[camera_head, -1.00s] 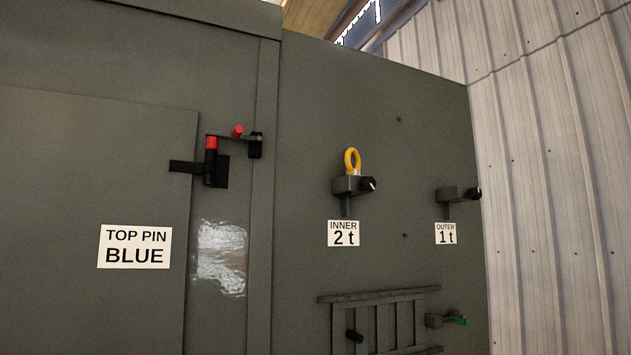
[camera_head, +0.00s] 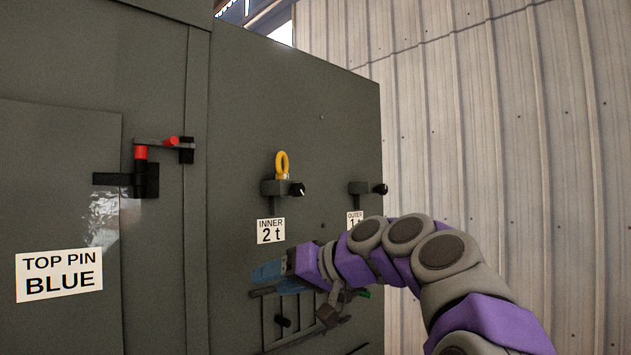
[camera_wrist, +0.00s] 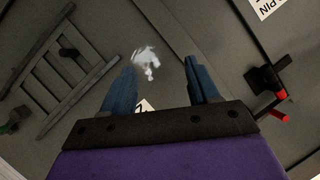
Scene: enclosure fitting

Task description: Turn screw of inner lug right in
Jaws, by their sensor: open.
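The inner lug (camera_head: 270,187) is a dark bracket on the grey enclosure, above the "INNER 2 t" label (camera_head: 271,231). A yellow eye bolt (camera_head: 282,164) stands upright in it. Its screw (camera_head: 297,189) has a black knob with a white mark and faces right in the head view. My gripper (camera_head: 268,272) is below the lug and its label, in front of the enclosure face, touching nothing that I can make out. In the wrist view my gripper (camera_wrist: 163,88) has its two blue fingers wide apart with nothing between them. The lug is not visible in the wrist view.
The outer lug (camera_head: 366,188) is right of the inner one, its label partly behind my arm. A slatted vent (camera_head: 283,322) lies below. A red-handled latch (camera_head: 142,168) is on the left. A corrugated wall (camera_head: 470,120) stands at the right.

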